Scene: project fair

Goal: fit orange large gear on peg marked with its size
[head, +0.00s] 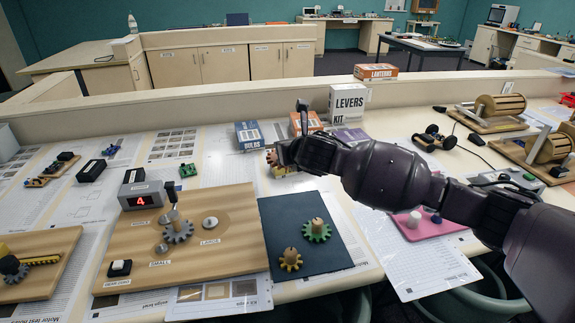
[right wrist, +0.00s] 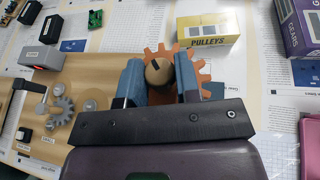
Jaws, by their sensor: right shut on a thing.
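The orange gear (right wrist: 203,78) has a wooden knob and sits between the fingers of my right gripper (right wrist: 160,76), which is shut on it. In the head view the gripper (head: 284,155) is above the table, beyond the dark mat; the gear (head: 271,158) is mostly hidden behind it. The wooden board (head: 235,255) has a bare peg (head: 210,222) by the LARGE label and a grey gear (head: 177,231) with a crank in the middle. The SMALL label is nearer the front. My left gripper is out of view.
The dark mat (head: 275,228) right of the board holds a green gear (head: 316,230) and a yellow gear (head: 291,259). A display box (head: 141,195) reading 4 stands at the board's back edge. A yellow PULLEYS box (right wrist: 208,30) is near the gripper. Several kit boxes line the back.

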